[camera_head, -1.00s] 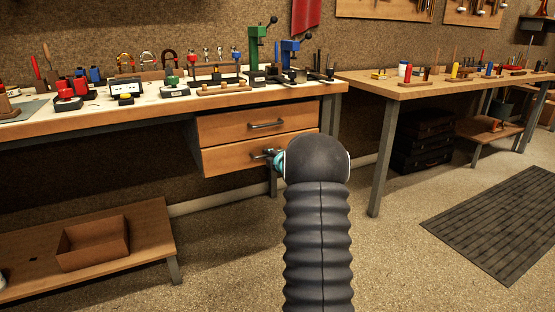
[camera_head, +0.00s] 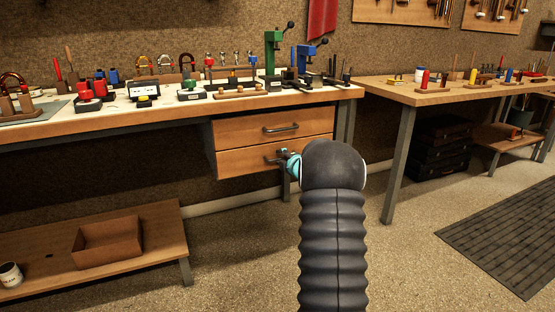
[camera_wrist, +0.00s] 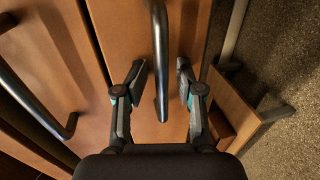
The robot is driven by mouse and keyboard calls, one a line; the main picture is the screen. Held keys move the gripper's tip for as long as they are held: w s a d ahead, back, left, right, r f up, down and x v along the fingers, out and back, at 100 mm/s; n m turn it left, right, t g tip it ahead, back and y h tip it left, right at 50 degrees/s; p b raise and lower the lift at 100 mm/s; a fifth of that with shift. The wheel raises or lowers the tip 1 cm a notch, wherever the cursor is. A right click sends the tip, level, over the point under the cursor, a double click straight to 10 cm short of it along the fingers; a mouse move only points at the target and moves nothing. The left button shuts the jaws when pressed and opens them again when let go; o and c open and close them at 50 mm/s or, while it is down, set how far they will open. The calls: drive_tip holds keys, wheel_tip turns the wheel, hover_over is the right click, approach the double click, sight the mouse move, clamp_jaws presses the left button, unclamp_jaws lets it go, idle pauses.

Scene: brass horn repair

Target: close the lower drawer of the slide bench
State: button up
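The lower drawer (camera_head: 245,164) of the slide bench (camera_head: 210,111) has a wooden front and a dark bar handle. Its front looks nearly in line with the upper drawer (camera_head: 240,131); I cannot tell whether a small gap remains. My gripper (camera_head: 286,159) is at the right part of the lower handle, partly hidden by my wrist. In the wrist view, my gripper (camera_wrist: 158,92) is open, its fingers on either side of the lower drawer's handle (camera_wrist: 160,50), with space visible between them and the bar. The upper drawer's handle (camera_wrist: 35,100) lies to the left.
Horn tools and small presses stand on the bench top. A low shelf (camera_head: 160,227) with an open wooden box (camera_head: 107,241) and a mug (camera_head: 10,275) is at lower left. A second table (camera_head: 440,97) stands to the right. The floor (camera_head: 230,270) between is clear.

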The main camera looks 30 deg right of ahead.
drive_tip(key=v, duration=1.1)
drive_tip(key=shift+s, duration=0.35)
drive_tip(key=shift+a+r, duration=0.1)
